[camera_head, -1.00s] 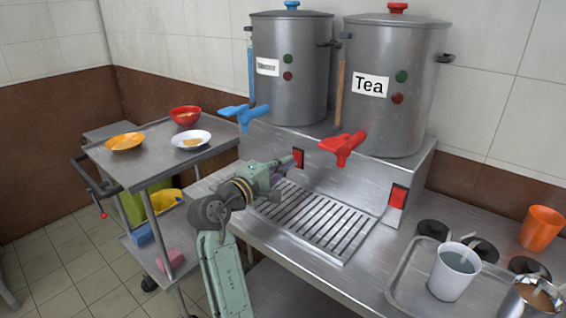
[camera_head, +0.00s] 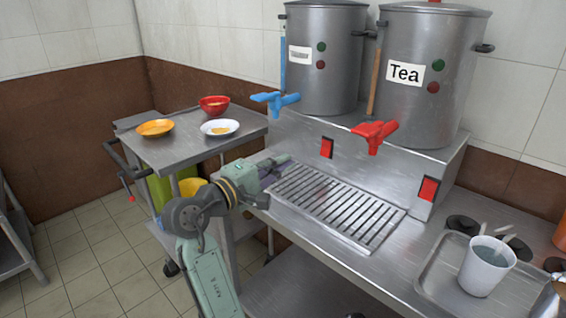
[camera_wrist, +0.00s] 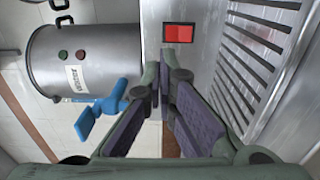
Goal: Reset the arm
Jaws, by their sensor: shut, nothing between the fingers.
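My gripper (camera_head: 284,162) is shut and empty at the left end of the drip grate, in front of the steel stand under the two pots. In the wrist view my gripper (camera_wrist: 167,82) shows its dark finger pads brought together at the tips. The blue tap (camera_head: 275,102) of the left pot is above and beyond it; it also shows in the wrist view (camera_wrist: 105,110), left of the fingers. My arm reaches up from the bottom of the head view, bent at the elbow.
The tea pot (camera_head: 424,85) with its red tap (camera_head: 374,135) stands right of the other pot (camera_head: 322,70). The drip grate (camera_head: 335,205) is bare. A tray (camera_head: 440,285) with a white cup (camera_head: 487,262) is at right. A cart (camera_head: 180,152) with bowls and a plate stands at left.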

